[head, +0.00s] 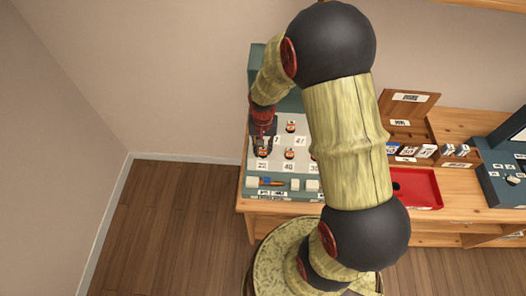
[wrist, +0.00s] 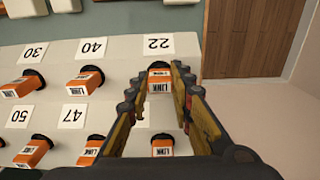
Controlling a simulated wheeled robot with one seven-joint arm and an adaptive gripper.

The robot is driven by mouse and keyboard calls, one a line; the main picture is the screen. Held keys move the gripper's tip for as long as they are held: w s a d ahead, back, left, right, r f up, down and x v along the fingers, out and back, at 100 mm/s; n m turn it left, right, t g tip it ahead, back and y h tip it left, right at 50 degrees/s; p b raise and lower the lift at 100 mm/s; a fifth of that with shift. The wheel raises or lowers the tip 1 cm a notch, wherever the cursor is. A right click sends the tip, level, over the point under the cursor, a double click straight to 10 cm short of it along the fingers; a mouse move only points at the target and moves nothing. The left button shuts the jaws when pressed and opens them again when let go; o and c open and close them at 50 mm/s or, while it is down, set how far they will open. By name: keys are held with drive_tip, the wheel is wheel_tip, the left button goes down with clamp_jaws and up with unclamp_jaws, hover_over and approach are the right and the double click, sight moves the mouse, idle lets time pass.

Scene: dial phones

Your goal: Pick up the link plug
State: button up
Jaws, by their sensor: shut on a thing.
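The orange link plug (wrist: 159,82), with a white LINK label, is at the board's 22 label in the wrist view. My gripper (wrist: 160,76) has its two fingers on either side of this plug and is shut on it. A dark round socket edge shows right behind the plug; I cannot tell whether the plug is still seated. In the head view my gripper (head: 262,146) is over the left side of the pale board (head: 276,148), and the plug is hard to make out there. Another link plug (wrist: 162,146) shows between the fingers, nearer the wrist.
Several other orange link plugs stand in rows beside number cards such as 40 (wrist: 92,47) and 47 (wrist: 73,116). A red tray (head: 428,187) and a wooden box (head: 409,107) are to the right on the wooden table (head: 460,222). Open floor lies left of the table.

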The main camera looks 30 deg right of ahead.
drive_tip(key=shift+c, duration=0.8)
drive_tip(key=shift+r, duration=0.1)
drive_tip(key=shift+r, duration=0.65)
drive_tip(key=s+d+r+p, duration=0.2)
drive_tip(key=s+d+r, duration=0.3)
drive_tip(key=s+r, duration=0.6)
drive_tip(key=shift+s+r+p, duration=0.25)
drive_tip(key=shift+s+p, duration=0.15)
drive_tip(key=shift+s, duration=0.7)
drive_tip(key=shift+a, duration=0.1)
